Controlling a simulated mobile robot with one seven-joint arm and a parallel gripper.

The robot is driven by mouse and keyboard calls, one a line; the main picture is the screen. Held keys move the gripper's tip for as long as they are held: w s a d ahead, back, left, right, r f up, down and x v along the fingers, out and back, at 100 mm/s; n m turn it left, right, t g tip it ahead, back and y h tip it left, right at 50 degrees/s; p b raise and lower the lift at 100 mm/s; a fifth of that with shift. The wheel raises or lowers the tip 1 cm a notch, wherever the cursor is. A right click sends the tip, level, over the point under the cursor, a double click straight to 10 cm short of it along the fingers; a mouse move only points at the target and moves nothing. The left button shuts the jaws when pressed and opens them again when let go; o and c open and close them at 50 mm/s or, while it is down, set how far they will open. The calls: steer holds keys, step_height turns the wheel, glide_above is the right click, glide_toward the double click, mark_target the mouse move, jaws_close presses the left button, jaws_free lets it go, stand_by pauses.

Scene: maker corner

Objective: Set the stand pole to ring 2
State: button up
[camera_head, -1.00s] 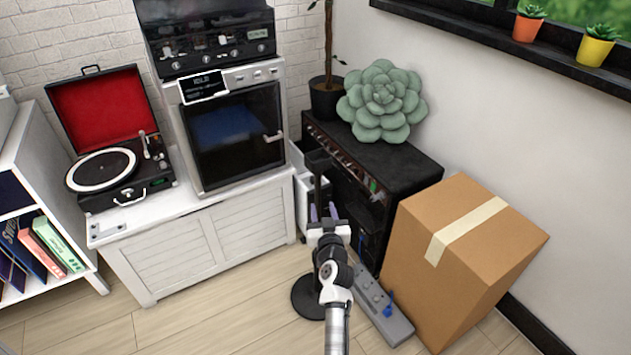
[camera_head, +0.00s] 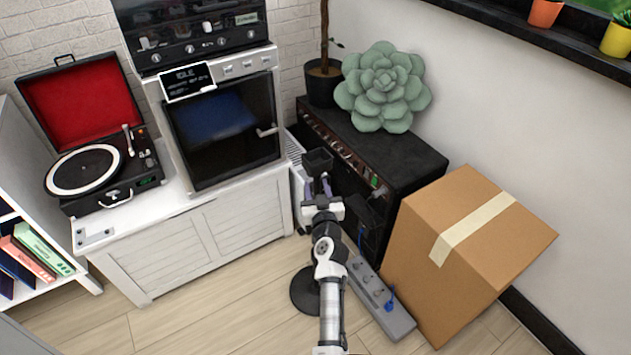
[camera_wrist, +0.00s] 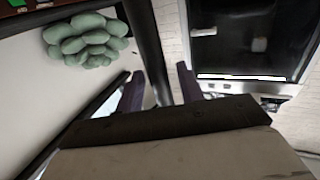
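The stand is black, with a round base (camera_head: 305,290) on the floor and a dark holder (camera_head: 318,161) at its top. My arm hides most of its pole in the head view. The wrist view shows a dark upright pole (camera_wrist: 149,45) running between the fingers. My gripper (camera_head: 319,185) is just below the holder, and its two purple-grey fingers also show in the wrist view (camera_wrist: 161,86). They stand apart, one on each side of the pole, with gaps visible. I cannot make out any ring marks on the pole.
A black cabinet (camera_head: 420,158) bearing a green succulent (camera_head: 382,88) stands behind. A cardboard box (camera_head: 450,270) and a grey power strip (camera_head: 385,305) are at the right. A white cabinet (camera_head: 190,255) with a turntable (camera_head: 85,170) is at the left. Floor at front left is clear.

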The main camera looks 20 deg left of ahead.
steer(key=shift+w, duration=0.1)
steer(key=shift+c, duration=0.5)
jaws_close()
steer(key=shift+r, duration=0.1)
